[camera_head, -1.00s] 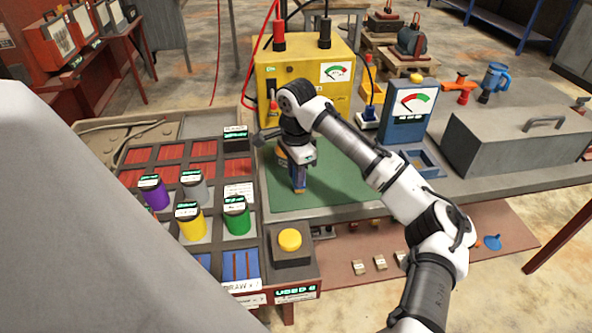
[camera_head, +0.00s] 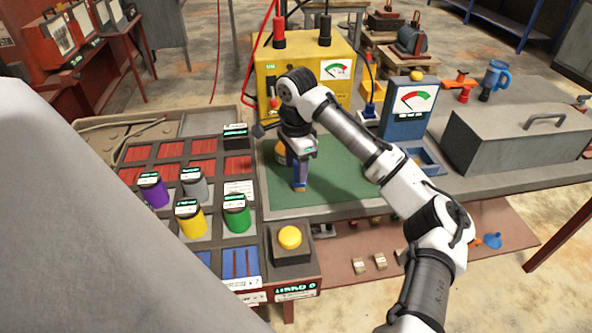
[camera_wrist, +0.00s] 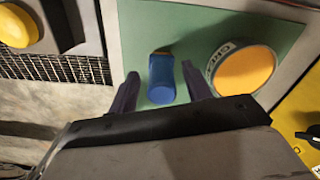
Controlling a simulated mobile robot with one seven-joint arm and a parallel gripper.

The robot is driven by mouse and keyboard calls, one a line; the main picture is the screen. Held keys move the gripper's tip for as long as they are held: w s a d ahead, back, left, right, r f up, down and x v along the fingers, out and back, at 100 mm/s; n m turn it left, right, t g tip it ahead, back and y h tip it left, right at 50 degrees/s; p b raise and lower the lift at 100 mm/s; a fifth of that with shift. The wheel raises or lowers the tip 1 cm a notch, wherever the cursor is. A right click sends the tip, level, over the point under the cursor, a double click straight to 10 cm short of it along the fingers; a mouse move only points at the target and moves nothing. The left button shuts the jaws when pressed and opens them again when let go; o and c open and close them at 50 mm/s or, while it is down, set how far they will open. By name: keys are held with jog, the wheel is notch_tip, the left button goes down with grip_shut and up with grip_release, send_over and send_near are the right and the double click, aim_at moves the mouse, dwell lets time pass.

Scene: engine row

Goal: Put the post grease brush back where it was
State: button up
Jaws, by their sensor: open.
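A short blue handle (camera_wrist: 161,80) with a brown end, which looks like the grease brush, is between my gripper's fingers in the wrist view. Clear gaps show on both sides of it. My gripper (camera_wrist: 160,88) is open around it, pointing down over the green mat (camera_head: 345,185). In the head view my gripper (camera_head: 300,168) is low over the mat's left part, and a blue shape with a brown tip shows there. Whether the brush touches the mat is unclear. An orange-topped round tin (camera_wrist: 245,68) stands beside the right finger; in the head view it is mostly hidden.
A yellow meter box (camera_head: 305,80) stands behind the mat and a blue meter (camera_head: 407,110) to its right. A rack (camera_head: 215,262) with purple, grey, yellow and green canisters is at left. A yellow button (camera_head: 290,238) sits at front. The mat's right part is clear.

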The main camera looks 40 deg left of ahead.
notch_tip(320, 180, up, 10)
jog(key=shift+r+b, duration=0.2)
jog(key=shift+b, duration=0.15)
dwell(0.4)
